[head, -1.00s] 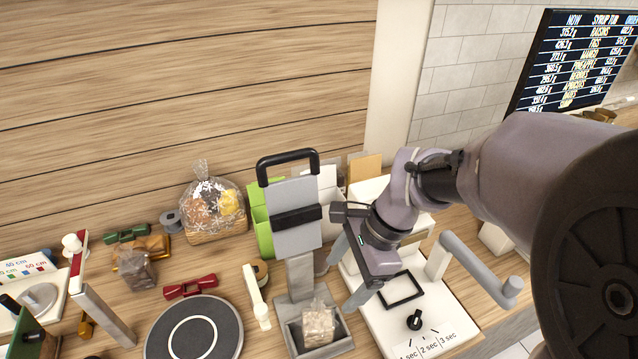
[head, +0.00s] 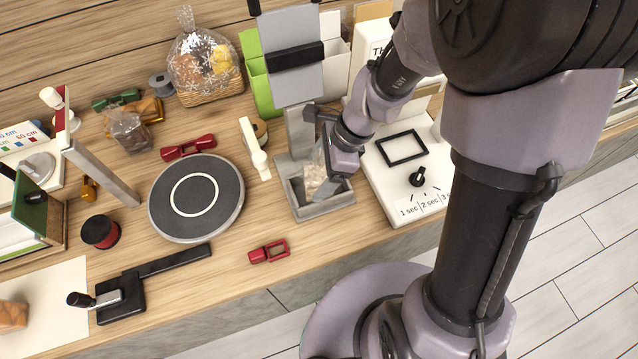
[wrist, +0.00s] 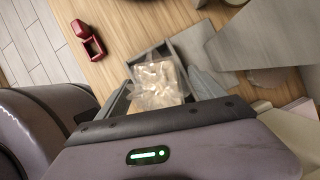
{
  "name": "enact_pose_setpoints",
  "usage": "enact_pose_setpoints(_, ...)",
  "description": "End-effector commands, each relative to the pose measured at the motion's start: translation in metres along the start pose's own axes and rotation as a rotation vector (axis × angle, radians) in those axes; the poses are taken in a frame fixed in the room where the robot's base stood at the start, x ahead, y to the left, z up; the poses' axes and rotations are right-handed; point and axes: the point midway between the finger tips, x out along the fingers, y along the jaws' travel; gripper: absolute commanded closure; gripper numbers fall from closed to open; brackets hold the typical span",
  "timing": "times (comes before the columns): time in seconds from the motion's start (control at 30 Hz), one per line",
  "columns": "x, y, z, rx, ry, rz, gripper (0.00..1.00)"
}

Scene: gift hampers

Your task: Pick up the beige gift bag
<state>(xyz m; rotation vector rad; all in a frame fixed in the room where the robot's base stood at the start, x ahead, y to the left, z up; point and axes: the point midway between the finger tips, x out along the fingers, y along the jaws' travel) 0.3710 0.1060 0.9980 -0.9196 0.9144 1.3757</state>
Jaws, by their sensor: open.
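A small clear bag with beige contents (head: 313,180) stands in the grey tray (head: 325,210) at the foot of a grey stand. I take it for the beige gift bag. My gripper (head: 328,178) is over the tray in the head view, pointing down, and hides part of the bag. In the wrist view the bag (wrist: 157,82) lies between my open fingers (wrist: 163,92), with the tray rim (wrist: 148,56) behind it. I cannot tell whether either finger touches it.
The grey stand (head: 291,60) rises just behind the tray. A white machine (head: 408,180) with dial is close on the right, a round dark plate (head: 197,197) on the left.

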Motion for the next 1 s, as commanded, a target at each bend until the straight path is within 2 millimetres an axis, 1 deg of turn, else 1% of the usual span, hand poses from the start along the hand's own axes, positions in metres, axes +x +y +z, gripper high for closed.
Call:
enact_pose_setpoints(0.17,-0.001,0.0,0.001,0.0,0.0,0.0,0.22)
enact_pose_setpoints(0.27,-0.001,0.0,0.001,0.0,0.0,0.0,0.4)
enact_pose_setpoints(0.3,-0.001,0.0,0.001,0.0,0.0,0.0,0.47)
enact_pose_setpoints(0.47,-0.001,0.0,0.001,0.0,0.0,0.0,0.79)
enact_pose_setpoints(0.5,-0.001,0.0,0.001,0.0,0.0,0.0,0.87)
enact_pose_setpoints(0.53,-0.001,0.0,0.001,0.0,0.0,0.0,0.93)
enact_pose_setpoints(0.57,-0.001,0.0,0.001,0.0,0.0,0.0,0.95)
enact_pose_setpoints(0.73,-0.001,0.0,0.001,0.0,0.0,0.0,0.95)
enact_pose_setpoints(0.83,-0.004,0.0,0.002,0.0,-0.001,-0.001,0.95)
enact_pose_setpoints(0.93,-0.015,-0.001,0.006,0.0,-0.001,-0.001,0.95)
enact_pose_setpoints(1.0,-0.027,-0.001,0.011,-0.001,-0.001,-0.003,0.95)
